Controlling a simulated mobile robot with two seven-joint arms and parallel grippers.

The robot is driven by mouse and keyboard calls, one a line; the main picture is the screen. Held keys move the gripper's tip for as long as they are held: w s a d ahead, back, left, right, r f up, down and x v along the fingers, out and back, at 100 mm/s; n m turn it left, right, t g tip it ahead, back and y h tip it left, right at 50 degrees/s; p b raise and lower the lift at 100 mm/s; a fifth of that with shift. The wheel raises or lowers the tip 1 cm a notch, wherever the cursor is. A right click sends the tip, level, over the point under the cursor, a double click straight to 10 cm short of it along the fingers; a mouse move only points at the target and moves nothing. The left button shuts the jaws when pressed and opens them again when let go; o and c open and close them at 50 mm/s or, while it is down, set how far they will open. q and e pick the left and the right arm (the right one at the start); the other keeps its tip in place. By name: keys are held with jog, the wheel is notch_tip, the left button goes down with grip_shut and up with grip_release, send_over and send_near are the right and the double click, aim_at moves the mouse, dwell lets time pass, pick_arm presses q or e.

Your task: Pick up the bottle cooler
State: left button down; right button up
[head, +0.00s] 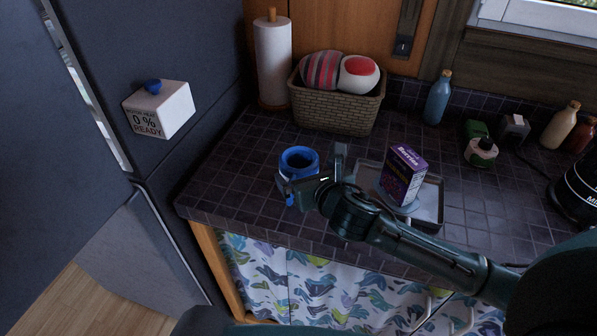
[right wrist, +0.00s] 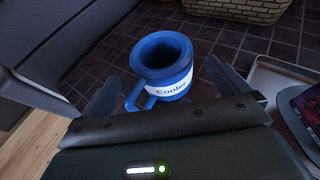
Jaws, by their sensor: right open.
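The bottle cooler (head: 298,158) is a blue, open-topped cup shape with a side handle, standing upright on the dark tiled counter. In the right wrist view the cooler (right wrist: 163,62) shows a white band reading "Cooler", with its handle toward the lower left. My right gripper (head: 311,170) is open, just in front of the cooler in the head view. In the right wrist view the right gripper's (right wrist: 158,78) fingers lie left and right of the cooler; whether they touch it I cannot tell. My left gripper is not in view.
A metal tray (head: 432,212) with a purple box (head: 403,174) is close on the right. A wicker basket (head: 335,110) and paper roll (head: 273,62) stand behind. The fridge (head: 85,60) is at left. Bottles (head: 437,98) stand at back right.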

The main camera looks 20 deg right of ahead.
jog(key=x, duration=0.4)
jog(key=shift+w+d+f, duration=0.1)
jog(key=shift+f, duration=0.1)
jog(key=c, duration=1.2)
jog(key=shift+o, duration=0.2)
notch_tip(320, 180, up, 10)
jog(key=s+d+f, duration=0.1)
jog(key=s, duration=0.6)
jog(key=s+d+f+h, duration=0.1)
jog(key=s, duration=0.7)
jog(key=shift+s+d+f+m, duration=0.25)
jog(key=shift+d+m, duration=0.15)
